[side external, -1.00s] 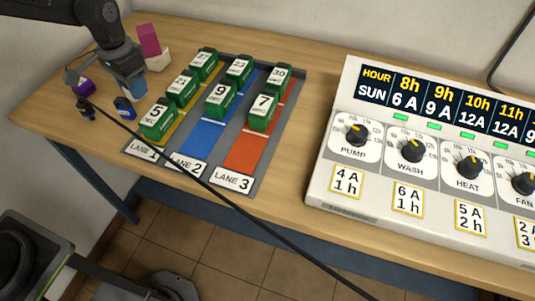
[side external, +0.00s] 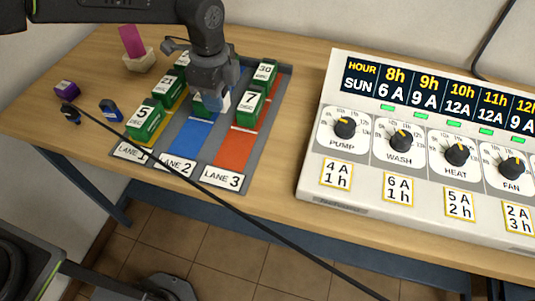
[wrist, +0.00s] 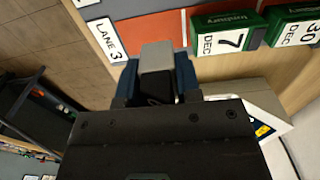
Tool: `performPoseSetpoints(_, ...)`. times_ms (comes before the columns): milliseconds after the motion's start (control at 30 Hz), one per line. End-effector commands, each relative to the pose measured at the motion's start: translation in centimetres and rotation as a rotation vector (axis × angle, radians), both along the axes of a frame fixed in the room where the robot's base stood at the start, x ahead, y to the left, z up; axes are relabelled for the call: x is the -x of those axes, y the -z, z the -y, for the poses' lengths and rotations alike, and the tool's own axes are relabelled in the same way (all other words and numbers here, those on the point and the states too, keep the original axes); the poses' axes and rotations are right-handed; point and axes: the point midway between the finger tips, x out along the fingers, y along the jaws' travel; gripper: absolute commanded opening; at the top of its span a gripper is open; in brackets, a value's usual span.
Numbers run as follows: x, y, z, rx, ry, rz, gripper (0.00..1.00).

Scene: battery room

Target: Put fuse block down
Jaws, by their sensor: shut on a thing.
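In the wrist view the block is pale grey, with blue at both sides of the jaws; I cannot tell whether that blue is the block or the finger pads. In the side view the block is mostly hidden by the fingers. Whether it touches anything below cannot be told.
Green batteries stand in the lanes: number 5 (side external: 145,123) in lane 1 and number 7 (side external: 249,106) in lane 3. A purple block (side external: 66,89) and a blue block (side external: 110,111) lie left. The control panel (side external: 345,190) stands right. A black cable (side external: 220,203) crosses the view.

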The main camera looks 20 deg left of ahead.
Motion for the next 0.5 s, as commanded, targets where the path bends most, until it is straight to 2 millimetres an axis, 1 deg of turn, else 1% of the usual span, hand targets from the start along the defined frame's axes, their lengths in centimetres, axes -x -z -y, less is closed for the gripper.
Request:
performPoseSetpoints(67,0.0,0.1,0.2,0.0,-0.001,0.0,0.06)
performPoseSetpoints(167,0.2,0.7,1.0,0.0,0.0,-0.001,0.06)
performPoseSetpoints(267,0.6,1.7,2.6,-0.001,0.002,-0.002,0.06)
performPoseSetpoints(500,1.5,4.8,7.7,0.0,0.002,-0.001,0.06)
